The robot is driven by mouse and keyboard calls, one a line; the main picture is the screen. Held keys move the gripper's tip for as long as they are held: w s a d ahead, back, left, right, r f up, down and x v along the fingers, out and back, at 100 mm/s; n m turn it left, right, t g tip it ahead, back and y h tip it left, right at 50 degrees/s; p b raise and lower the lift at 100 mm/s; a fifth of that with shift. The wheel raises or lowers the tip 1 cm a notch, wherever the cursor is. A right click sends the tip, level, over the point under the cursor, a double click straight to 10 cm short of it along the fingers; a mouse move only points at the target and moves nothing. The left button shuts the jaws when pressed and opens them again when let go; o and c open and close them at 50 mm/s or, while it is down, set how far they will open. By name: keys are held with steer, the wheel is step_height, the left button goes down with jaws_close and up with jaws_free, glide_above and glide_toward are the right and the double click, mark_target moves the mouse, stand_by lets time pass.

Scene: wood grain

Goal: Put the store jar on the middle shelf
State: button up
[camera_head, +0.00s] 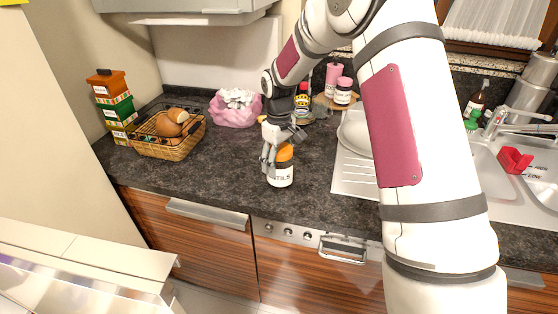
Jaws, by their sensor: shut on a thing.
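The store jar (281,178) is a pale jar with an orange lid and a dark label ending in "TILS". It is upright near the front of the dark countertop. My gripper (277,158) is around the jar's upper part, shut on it, with the fingers covering part of the lid. I cannot tell whether the jar's base touches the counter. I cannot make out the middle shelf in this view.
A sink (500,175) is on the right. A wall cupboard (190,8) hangs above. Bare counter (222,175) lies left of the jar.

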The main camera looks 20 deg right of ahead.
steer(key=shift+f, duration=0.15)
steer(key=o, duration=1.3)
steer(key=shift+o, duration=0.2)
